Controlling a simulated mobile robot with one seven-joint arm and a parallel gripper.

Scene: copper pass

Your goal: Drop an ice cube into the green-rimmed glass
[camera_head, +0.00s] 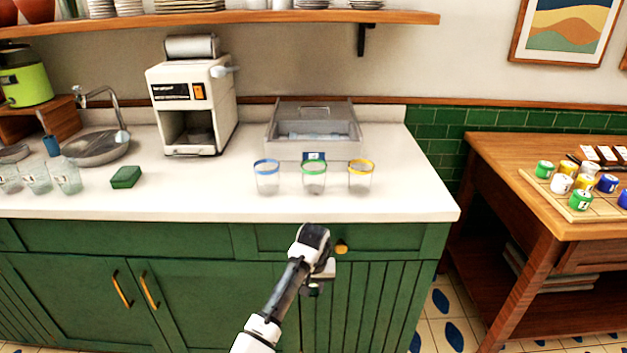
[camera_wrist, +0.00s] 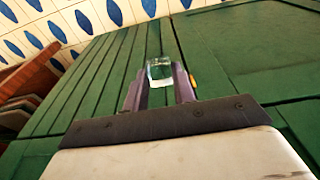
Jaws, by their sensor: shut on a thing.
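The green-rimmed glass (camera_head: 314,178) stands upright on the white counter, between the blue-rimmed glass (camera_head: 267,177) and the yellow-rimmed glass (camera_head: 360,176). It looks empty. My gripper (camera_head: 318,288) is in front of the green cabinet, below the counter's front edge and below the glasses. In the wrist view my gripper (camera_wrist: 160,82) is shut on a clear ice cube (camera_wrist: 159,70) between its fingertips. The cube cannot be made out in the head view. A grey ice bin (camera_head: 315,148) stands behind the glasses, with pale, clear contents.
The counter's front edge (camera_head: 220,217) lies between my gripper and the glasses. A white machine (camera_head: 190,105), a green sponge (camera_head: 126,177) and several clear glasses (camera_head: 68,177) stand to the left. A wooden table (camera_head: 520,190) is at the right. The counter right of the yellow-rimmed glass is clear.

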